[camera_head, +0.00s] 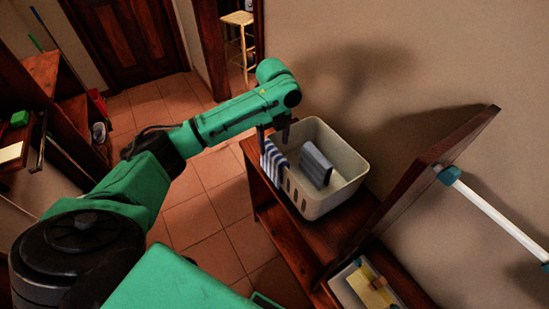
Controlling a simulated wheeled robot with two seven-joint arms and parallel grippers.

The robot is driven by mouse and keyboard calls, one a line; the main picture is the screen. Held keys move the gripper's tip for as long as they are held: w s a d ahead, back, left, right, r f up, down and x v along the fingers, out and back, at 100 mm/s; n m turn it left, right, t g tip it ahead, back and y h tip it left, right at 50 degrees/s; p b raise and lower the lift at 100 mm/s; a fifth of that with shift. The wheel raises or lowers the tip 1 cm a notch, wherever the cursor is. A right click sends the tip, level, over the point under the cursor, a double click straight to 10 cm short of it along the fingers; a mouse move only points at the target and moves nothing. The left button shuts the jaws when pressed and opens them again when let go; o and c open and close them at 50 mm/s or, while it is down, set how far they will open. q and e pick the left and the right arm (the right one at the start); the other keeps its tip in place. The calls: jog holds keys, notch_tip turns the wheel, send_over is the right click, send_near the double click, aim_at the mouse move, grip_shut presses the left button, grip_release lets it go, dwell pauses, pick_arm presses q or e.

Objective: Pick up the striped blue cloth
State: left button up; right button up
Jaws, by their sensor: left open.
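A blue-and-white striped cloth (273,163) hangs over the left rim of a pale basket (344,189). The basket stands on a dark wood shelf top. My left gripper (276,138) is open just above the cloth, at the basket's left rim, pointing down. Its fingers partly cover the cloth's top edge, and I cannot tell whether they touch it. A second folded, blue-grey cloth (316,166) stands upright inside the basket. My right gripper is not in view.
A raised wood panel (415,190) with a white-and-blue rod (490,212) stands right of the basket. A tray (367,286) with a yellow item lies below. Dark shelves (55,75) are at far left. A stool (238,35) stands beyond the doorway. The tiled floor between is open.

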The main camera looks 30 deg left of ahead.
aim_at(274, 151)
pick_arm(q)
notch_tip(274, 151, down, 7)
jog(key=shift+r+p, duration=0.2)
jog(key=shift+p, duration=0.9)
jog(key=shift+f, duration=0.15)
grip_shut()
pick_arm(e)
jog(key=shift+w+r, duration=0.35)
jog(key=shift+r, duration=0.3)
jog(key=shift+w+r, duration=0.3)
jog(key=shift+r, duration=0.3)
